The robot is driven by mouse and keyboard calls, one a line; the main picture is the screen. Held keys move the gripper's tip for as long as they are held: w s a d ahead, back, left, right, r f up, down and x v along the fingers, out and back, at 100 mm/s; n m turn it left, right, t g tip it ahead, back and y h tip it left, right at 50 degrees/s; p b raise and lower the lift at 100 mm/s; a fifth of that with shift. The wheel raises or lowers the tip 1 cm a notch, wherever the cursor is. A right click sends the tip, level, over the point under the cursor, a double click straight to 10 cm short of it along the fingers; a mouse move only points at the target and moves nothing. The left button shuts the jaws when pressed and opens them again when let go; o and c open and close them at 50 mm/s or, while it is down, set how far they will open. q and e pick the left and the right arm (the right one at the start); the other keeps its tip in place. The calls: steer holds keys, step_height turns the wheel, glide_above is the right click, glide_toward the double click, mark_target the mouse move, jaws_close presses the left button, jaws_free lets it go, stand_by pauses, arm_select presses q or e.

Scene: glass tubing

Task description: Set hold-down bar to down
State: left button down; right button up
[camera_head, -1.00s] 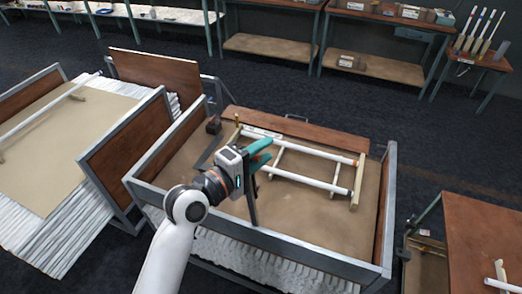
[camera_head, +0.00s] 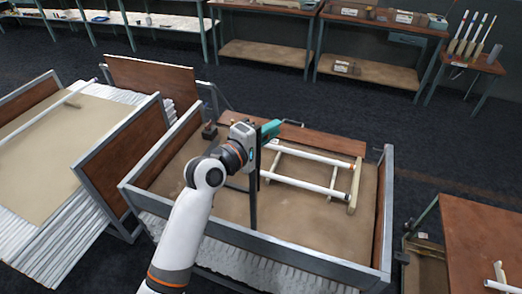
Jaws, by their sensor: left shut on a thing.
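A dark, narrow bar (camera_head: 254,195), which looks like the hold-down bar, runs from the front rail of the middle crate (camera_head: 290,256) up and back to my left gripper. My left gripper (camera_head: 269,129), with teal fingers, is shut on the bar near its far end. The fingertips and the bar's far end are partly hidden by the gripper itself. I cannot tell how far the bar is from the load below it. My right gripper is not in view.
In the crate, white tubes (camera_head: 315,157) lie on a light wooden frame (camera_head: 354,188), right of the bar. A reddish-brown board (camera_head: 325,141) lies along the crate's back. Another crate (camera_head: 118,165) stands at the left, and a table (camera_head: 485,240) at the right.

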arm_select(q)
steer(key=w+d+f+g+b, duration=0.1)
steer(key=w+d+f+b, duration=0.2)
steer(key=w, duration=0.6)
steer(key=w+d+f+g+y+b, duration=0.1)
steer(key=w+d+f+b, duration=0.2)
steer(key=w, duration=0.6)
steer(key=shift+w+f+n+y+b, duration=0.3)
steer(key=shift+f+n+b, duration=0.1)
steer(key=shift+f, duration=0.2)
steer(key=c, duration=1.4)
jaws_free()
steer(key=shift+w+r, duration=0.1)
